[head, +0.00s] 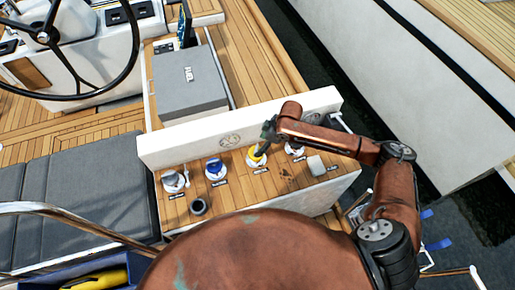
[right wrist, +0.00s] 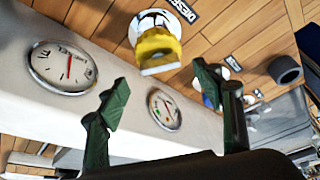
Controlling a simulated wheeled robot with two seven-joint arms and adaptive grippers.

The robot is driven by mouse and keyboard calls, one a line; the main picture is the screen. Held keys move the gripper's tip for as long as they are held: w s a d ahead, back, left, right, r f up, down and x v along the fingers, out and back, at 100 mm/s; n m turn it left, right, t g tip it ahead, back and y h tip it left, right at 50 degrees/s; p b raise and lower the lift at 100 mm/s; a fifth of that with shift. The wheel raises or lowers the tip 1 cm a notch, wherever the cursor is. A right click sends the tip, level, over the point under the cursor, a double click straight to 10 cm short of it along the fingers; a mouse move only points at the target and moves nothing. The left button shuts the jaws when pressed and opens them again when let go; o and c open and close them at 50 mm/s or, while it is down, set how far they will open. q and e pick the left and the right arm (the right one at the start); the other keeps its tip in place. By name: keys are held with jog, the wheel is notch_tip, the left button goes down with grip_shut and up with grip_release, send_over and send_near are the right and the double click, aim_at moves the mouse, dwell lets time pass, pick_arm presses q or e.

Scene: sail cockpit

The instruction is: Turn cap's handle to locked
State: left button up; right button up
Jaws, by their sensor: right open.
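My right gripper (head: 264,141) is just above this cap in the head view. In the right wrist view my right gripper (right wrist: 162,78) is open, its two dark green fingers spread and empty, with the handle beyond the tips and apart from them. Lock markings are too small to read. My left gripper is not in view.
A blue-handled cap (head: 216,168), a grey-white cap (head: 174,181) and a dark cup-like fitting (head: 198,206) stand to the left. A white block (head: 316,165) is at right. A white panel with round gauges (right wrist: 62,68) rises close behind the caps. A grey box (head: 189,82) lies beyond.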

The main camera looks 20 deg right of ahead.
aim_at(257, 149)
jog(key=shift+x, duration=2.4)
jog(key=shift+r, duration=0.1)
jog(key=c, duration=1.2)
